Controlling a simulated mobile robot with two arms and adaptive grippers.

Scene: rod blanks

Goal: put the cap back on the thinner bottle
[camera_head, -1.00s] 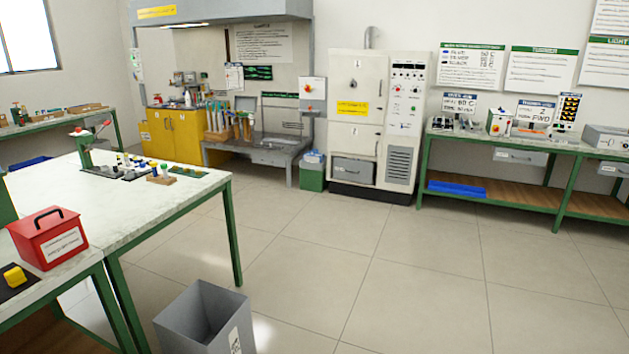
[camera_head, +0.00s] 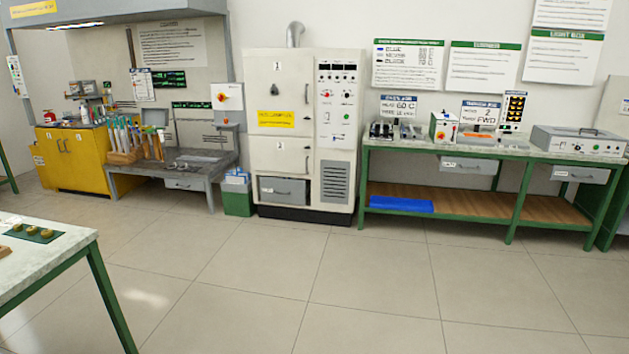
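Neither of my grippers is in the head view. I cannot make out the thinner bottle or its cap. A small red-and-white item (camera_head: 48,116) stands on the yellow cabinet at the far left, too small to identify. At the left edge, a white-topped table (camera_head: 40,262) shows only its corner, with a dark green mat (camera_head: 32,233) bearing several small yellowish round pieces.
Open tiled floor (camera_head: 250,290) fills the middle and right. A yellow cabinet (camera_head: 75,158), a grey bench (camera_head: 190,168) with a rack of rods, a green bin (camera_head: 237,195), a white oven cabinet (camera_head: 285,154) and a green-framed bench (camera_head: 450,150) line the back wall.

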